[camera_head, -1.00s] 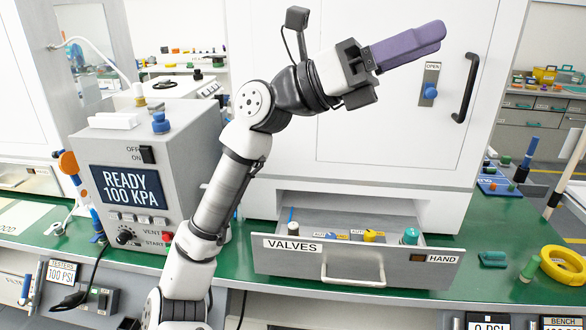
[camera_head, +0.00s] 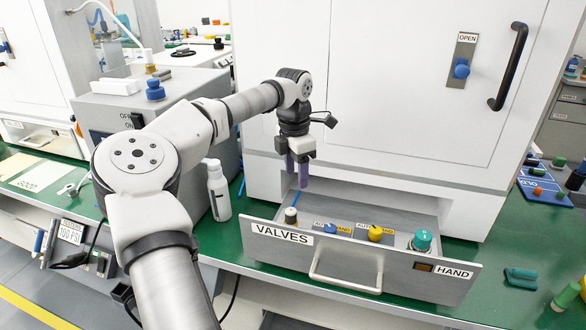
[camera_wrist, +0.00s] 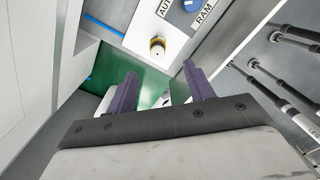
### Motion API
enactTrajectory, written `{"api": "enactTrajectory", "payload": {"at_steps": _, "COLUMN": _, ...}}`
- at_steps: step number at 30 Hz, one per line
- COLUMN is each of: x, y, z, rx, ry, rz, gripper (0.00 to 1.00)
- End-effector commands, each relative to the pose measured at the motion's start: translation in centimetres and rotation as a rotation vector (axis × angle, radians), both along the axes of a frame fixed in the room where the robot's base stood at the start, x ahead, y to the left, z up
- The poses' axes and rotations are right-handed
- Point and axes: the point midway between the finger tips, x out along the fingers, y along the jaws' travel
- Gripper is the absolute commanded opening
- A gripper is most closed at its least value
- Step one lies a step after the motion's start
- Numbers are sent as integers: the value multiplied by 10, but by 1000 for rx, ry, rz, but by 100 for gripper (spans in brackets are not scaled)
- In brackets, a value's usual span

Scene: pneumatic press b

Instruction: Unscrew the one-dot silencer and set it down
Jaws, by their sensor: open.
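My gripper (camera_head: 297,182) points straight down above the left end of the open valve drawer (camera_head: 345,262). Its two purple fingers are apart with nothing between them. They also show in the wrist view (camera_wrist: 160,76). A cream knob-like piece with a dark and brass top (camera_head: 291,216) stands at the drawer's left end. In the wrist view this piece (camera_wrist: 157,46) is just beyond the fingertips, apart from them. I cannot make out dots on any part, so I cannot tell which is the one-dot silencer.
The drawer also holds a blue knob (camera_head: 330,228), a yellow knob (camera_head: 375,233) and a teal knob (camera_head: 422,240). A white bottle (camera_head: 218,192) stands left of the drawer. The cabinet door (camera_head: 410,80) is behind my gripper. Green bench (camera_head: 490,255) is partly clear at right.

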Motion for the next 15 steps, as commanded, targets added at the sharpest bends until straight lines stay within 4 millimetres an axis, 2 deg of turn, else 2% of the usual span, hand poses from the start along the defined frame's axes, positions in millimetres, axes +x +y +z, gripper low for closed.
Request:
{"api": "enactTrajectory", "payload": {"at_steps": 3, "x": 2, "y": 13, "z": -2, "rx": 38, "ry": 3, "rz": 15, "gripper": 53}}
{"api": "enactTrajectory", "payload": {"at_steps": 7, "x": 1, "y": 14, "z": -14, "rx": 40, "ry": 6, "rz": 15, "gripper": 53}}
{"api": "enactTrajectory", "payload": {"at_steps": 15, "x": 1, "y": 13, "z": -64, "rx": 36, "ry": 6, "rz": 13, "gripper": 53}}
